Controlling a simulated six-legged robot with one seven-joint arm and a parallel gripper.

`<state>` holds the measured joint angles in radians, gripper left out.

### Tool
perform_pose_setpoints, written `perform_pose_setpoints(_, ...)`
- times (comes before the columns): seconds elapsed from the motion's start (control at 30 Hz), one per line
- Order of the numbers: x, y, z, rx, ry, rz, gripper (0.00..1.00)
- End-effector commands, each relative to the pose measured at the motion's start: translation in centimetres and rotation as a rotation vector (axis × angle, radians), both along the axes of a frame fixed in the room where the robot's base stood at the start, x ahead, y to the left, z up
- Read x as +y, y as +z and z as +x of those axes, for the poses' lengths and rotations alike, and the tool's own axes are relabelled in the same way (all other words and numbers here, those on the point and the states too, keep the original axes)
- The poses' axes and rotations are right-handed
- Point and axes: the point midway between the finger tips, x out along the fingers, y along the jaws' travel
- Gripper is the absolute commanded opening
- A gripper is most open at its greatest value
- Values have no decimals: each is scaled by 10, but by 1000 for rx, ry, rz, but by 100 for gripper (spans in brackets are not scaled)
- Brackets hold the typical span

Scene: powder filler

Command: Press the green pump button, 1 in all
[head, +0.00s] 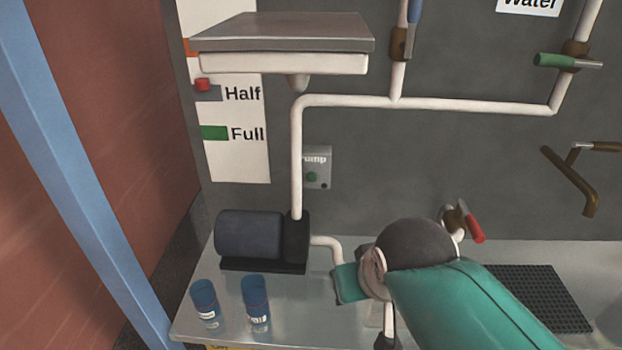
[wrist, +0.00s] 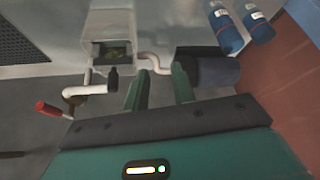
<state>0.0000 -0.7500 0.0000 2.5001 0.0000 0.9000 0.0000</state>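The green pump button (head: 312,177) sits on a small grey panel (head: 325,166) on the back wall, whose label is partly hidden by the white vertical pipe. I cannot make out the button or its panel in the wrist view. My gripper (wrist: 160,80) shows in the wrist view as two green fingers standing apart, with nothing visible held between them. In the head view only part of it shows, low and to the right of the button, in front of the wall; my arm hides the rest.
The dark pump (head: 250,235) stands on the metal counter below the panel. White pipe (head: 297,160) runs up just left of the button. A red-handled valve (head: 473,226) is right of my arm. A blue post (head: 75,170) stands at left.

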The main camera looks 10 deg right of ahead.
Motion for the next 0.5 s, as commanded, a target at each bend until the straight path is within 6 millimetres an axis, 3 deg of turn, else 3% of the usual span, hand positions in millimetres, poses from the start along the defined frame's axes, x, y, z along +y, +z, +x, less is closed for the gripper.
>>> perform_pose_setpoints(0.03,0,0,0,0,0,0,16)
perform_pose_setpoints(0.1,0,0,0,0,0,0,2)
perform_pose_setpoints(0.13,0,0,0,0,0,0,0)
perform_pose_setpoints(0.5,0,0,0,0,0,0,0)
